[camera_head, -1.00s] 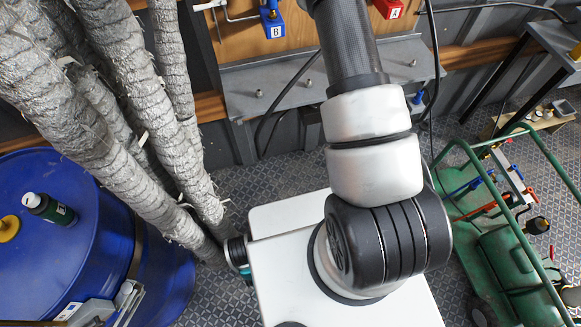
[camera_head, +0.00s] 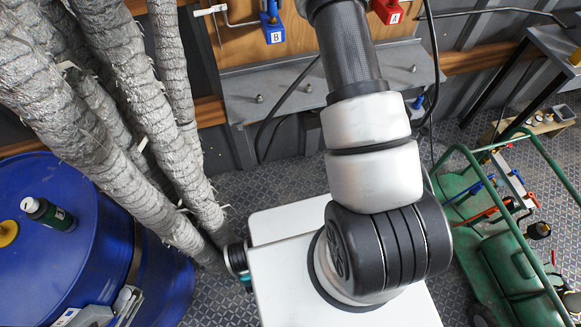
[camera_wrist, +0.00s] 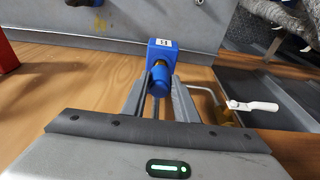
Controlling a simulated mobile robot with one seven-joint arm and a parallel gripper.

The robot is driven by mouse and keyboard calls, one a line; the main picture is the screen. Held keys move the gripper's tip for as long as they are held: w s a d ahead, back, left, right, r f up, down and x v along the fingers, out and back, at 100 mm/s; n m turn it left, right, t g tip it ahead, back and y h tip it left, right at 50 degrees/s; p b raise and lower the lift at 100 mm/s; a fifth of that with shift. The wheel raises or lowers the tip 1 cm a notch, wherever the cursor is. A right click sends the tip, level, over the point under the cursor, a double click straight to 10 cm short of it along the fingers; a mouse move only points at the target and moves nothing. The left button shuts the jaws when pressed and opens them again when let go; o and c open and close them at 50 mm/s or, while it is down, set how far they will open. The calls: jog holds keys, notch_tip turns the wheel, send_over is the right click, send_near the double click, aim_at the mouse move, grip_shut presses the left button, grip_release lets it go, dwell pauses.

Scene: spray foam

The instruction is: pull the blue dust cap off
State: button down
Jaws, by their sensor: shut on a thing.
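A blue block with a white label (camera_wrist: 161,48) sits on the wooden board. In the head view it is marked B (camera_head: 272,28). A rounded blue cap (camera_wrist: 161,73) shows at its near end in the wrist view. My gripper (camera_wrist: 159,88) has its two grey fingers around this cap and is shut on it. The fingers hide part of the cap, so I cannot tell whether it is still seated on the block. In the head view my gripper is out of the frame, beyond the top edge.
A red block marked A (camera_head: 388,11) is on the same board. A white lever (camera_wrist: 252,106) with a grey pipe is close to the right of my fingers in the wrist view. Thick wrapped pipes (camera_head: 95,120), a blue drum (camera_head: 95,265) and a green cart (camera_head: 510,260) stand around.

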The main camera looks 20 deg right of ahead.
jog(key=shift+w+f+b, duration=0.1)
jog(key=shift+f+b, duration=0.3)
jog(key=shift+f, duration=0.3)
jog(key=c, duration=1.3)
grip_release()
jog(key=shift+c, duration=0.2)
jog(key=shift+r, duration=0.1)
